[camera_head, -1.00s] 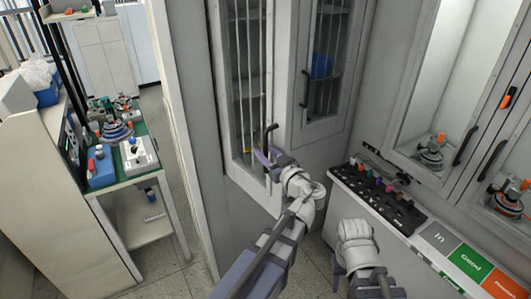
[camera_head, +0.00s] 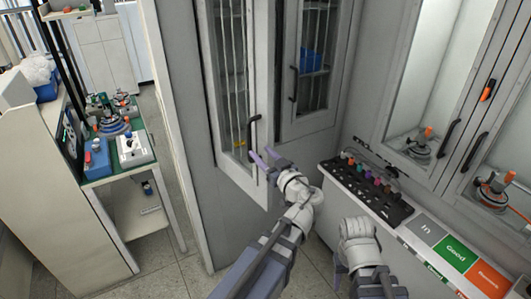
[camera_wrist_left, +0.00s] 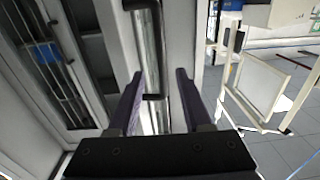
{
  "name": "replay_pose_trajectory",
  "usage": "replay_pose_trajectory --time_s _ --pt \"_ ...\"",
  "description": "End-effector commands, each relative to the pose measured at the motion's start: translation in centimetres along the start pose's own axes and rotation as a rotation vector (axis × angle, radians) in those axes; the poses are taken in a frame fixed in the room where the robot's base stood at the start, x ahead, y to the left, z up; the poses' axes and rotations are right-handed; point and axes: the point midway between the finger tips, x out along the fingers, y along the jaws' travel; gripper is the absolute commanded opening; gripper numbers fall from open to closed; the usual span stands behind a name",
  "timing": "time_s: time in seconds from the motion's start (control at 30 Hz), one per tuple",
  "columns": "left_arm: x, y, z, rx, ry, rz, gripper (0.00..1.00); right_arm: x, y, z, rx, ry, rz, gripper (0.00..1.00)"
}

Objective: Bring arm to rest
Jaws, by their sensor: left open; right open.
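My left gripper (camera_head: 264,158) is open, its purple fingers just below and right of the black handle (camera_head: 254,132) of a tall cabinet door (camera_head: 231,90) with a barred glass pane. In the left wrist view, the dark handle (camera_wrist_left: 152,97) shows between and beyond the two spread fingers (camera_wrist_left: 158,80). Whether a finger touches it I cannot tell. The door seems to stand ajar. My right arm's white wrist is low at the centre right, before the grey counter. Of my right gripper (camera_head: 339,266) only a small purple part shows; the rest is hidden.
A counter with In, Good (camera_head: 455,251) and red labels and a black rack (camera_head: 368,190) of coloured pieces lies at right. Glass cabinets (camera_head: 415,90) stand above it. A green-topped workbench (camera_head: 128,165) stands at left. Grey floor shows between.

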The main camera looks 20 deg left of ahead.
Motion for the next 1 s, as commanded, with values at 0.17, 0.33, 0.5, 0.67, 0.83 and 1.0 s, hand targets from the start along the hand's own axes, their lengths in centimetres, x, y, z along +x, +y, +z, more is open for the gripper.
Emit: replay_pose_trajectory --time_s 0.17,0.33,0.5,0.67,0.83,1.0 --pt "0.0 -0.1 0.0 0.000 0.000 -0.001 0.50 0.0 0.0 0.0 0.000 0.000 0.000 0.50" --pt "0.0 -0.1 0.0 0.000 0.000 -0.001 0.50 0.0 0.0 0.0 0.000 0.000 0.000 0.50" --pt "-0.2 -0.3 0.7 0.017 -0.028 -0.008 0.50 0.1 0.0 0.0 0.000 0.000 0.000 0.50" --pt "-1.9 -1.4 5.6 0.163 -0.238 -0.032 0.50 0.5 -0.1 -0.1 0.000 0.000 0.000 0.50" --pt "-7.1 -2.5 13.8 0.444 -0.622 0.047 0.50 1.1 -0.1 -0.1 0.000 0.000 0.000 0.50" --pt "-14.7 -2.9 20.1 0.729 -0.982 0.294 0.50 1.7 -0.2 -0.1 0.000 0.000 0.000 0.50"
